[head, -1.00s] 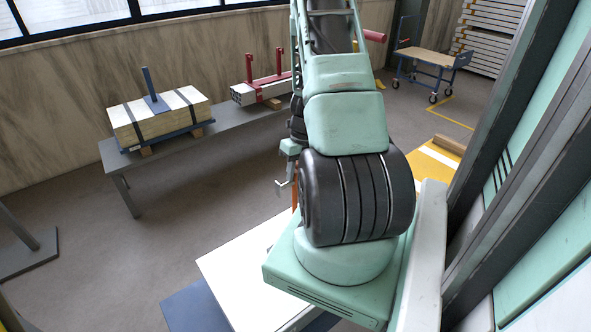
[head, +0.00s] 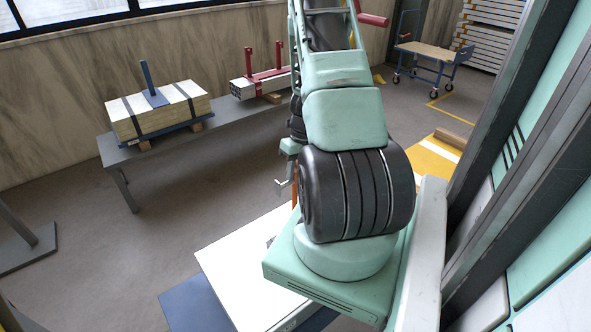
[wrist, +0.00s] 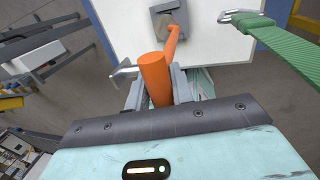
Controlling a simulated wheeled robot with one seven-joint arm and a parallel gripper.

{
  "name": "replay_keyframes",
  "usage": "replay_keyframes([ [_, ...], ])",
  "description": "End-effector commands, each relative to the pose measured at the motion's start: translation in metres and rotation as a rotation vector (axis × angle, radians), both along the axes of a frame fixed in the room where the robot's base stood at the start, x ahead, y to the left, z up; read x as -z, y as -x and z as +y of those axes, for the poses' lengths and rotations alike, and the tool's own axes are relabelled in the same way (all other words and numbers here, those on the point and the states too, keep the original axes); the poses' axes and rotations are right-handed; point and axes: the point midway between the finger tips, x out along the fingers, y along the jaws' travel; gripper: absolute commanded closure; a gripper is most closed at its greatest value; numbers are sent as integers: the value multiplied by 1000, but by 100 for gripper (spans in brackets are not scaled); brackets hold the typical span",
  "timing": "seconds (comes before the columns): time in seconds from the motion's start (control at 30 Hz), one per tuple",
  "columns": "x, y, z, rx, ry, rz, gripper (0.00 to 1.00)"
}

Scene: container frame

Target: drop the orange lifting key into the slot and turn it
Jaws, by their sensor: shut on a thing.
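The orange lifting key (wrist: 156,76) is in my gripper (wrist: 160,88) in the wrist view. The grey jaws are shut on its thick orange body. Its thinner bent end reaches up to a grey metal fitting (wrist: 169,20) with a rounded part, on a white panel. This fitting is where the slot would be, but the opening is hidden and I cannot tell whether the key's end is inside it.
A green strap (wrist: 275,52) with a metal hook lies at the wrist view's upper right. In the head view, a white surface (head: 225,262) is below my arm. A grey bench (head: 232,118) with bundled loads stands behind, and a cart (head: 432,60) is at the back right.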

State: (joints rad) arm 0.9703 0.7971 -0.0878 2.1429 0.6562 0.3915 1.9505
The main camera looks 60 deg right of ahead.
Motion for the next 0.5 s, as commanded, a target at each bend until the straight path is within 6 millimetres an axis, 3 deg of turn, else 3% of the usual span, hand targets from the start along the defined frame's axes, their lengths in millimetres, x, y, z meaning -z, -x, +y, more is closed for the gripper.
replay_keyframes([
  [0.5, 28, 0, 0, 0, 0, 0, 100],
])
